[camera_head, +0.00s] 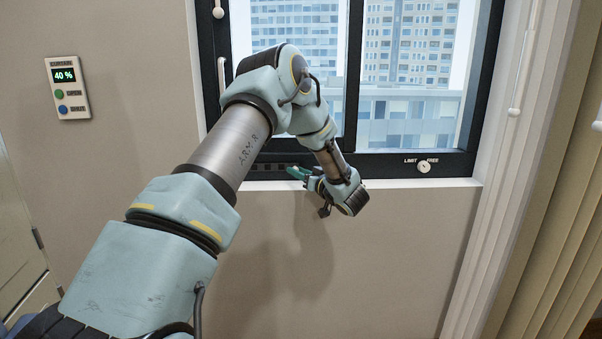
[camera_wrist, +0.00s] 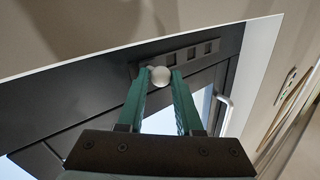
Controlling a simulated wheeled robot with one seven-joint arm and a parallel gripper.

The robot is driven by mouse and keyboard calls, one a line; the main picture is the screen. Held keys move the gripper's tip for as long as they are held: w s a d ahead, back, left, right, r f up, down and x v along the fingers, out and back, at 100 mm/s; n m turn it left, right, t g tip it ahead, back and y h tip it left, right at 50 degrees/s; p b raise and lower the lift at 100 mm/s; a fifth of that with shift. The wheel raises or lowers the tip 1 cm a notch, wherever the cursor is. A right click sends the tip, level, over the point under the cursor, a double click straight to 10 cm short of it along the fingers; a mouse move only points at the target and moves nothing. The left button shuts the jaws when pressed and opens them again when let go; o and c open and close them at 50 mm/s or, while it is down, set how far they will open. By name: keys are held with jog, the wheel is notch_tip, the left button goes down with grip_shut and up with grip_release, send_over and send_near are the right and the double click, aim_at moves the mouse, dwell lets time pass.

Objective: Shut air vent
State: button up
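The air vent is a dark slotted strip in the lower bar of the black window frame. In the wrist view, several slots of the air vent (camera_wrist: 193,53) show beside a pale round knob (camera_wrist: 161,77). My gripper (camera_wrist: 161,76) has its two green fingertips on either side of the knob, which fills the gap between them. The fingers look shut on it, though their contact is small in view. In the head view my gripper (camera_head: 297,172) is at the lower window bar, just right of the vent slots (camera_head: 266,168); the knob is hidden there.
A dial marked LIMIT and FREE (camera_head: 424,166) sits on the frame at the right. A white window handle (camera_head: 222,77) is at the left. A wall panel (camera_head: 67,88) reads 40 %. Curtains (camera_head: 555,200) hang at the right. The wall below the sill is clear.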

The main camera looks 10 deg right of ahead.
jog(key=o, duration=0.5)
jog(key=shift+w+a, duration=0.1)
jog(key=shift+a, duration=0.15)
jog(key=shift+c, duration=0.2)
jog(key=b+v, duration=0.2)
jog(key=v, duration=0.8)
jog(key=shift+s+d, duration=0.2)
jog(key=shift+s, duration=0.15)
